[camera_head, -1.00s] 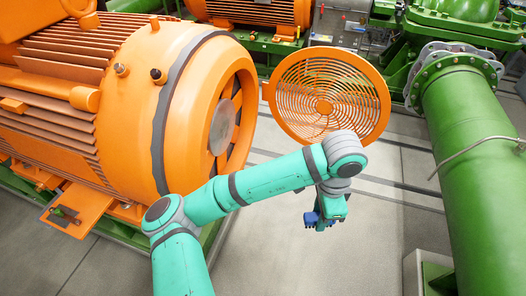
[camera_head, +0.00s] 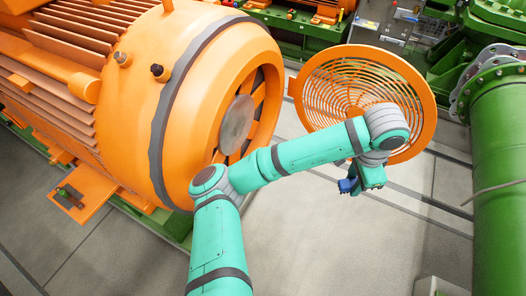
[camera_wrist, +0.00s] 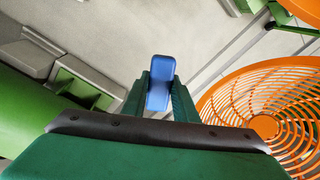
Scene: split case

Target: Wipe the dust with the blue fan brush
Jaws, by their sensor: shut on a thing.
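My gripper (camera_head: 362,186) hangs at the end of my teal arm, in front of the orange fan cover. It is shut on a blue object, which looks like the handle of the blue fan brush (camera_head: 346,185). In the wrist view the blue piece (camera_wrist: 159,80) sits between the two green fingers of my gripper (camera_wrist: 160,98). Bristles are not visible. The large orange motor (camera_head: 215,70) stands at the left, its end open with a grey round hub (camera_head: 237,124) and vanes showing. I cannot make out dust in either view.
The round orange slotted fan cover (camera_head: 312,82) stands open to the right of the motor; it also shows in the wrist view (camera_wrist: 240,88). A thick green pipe (camera_head: 500,165) is at the far right. Grey floor (camera_head: 400,245) lies free between them.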

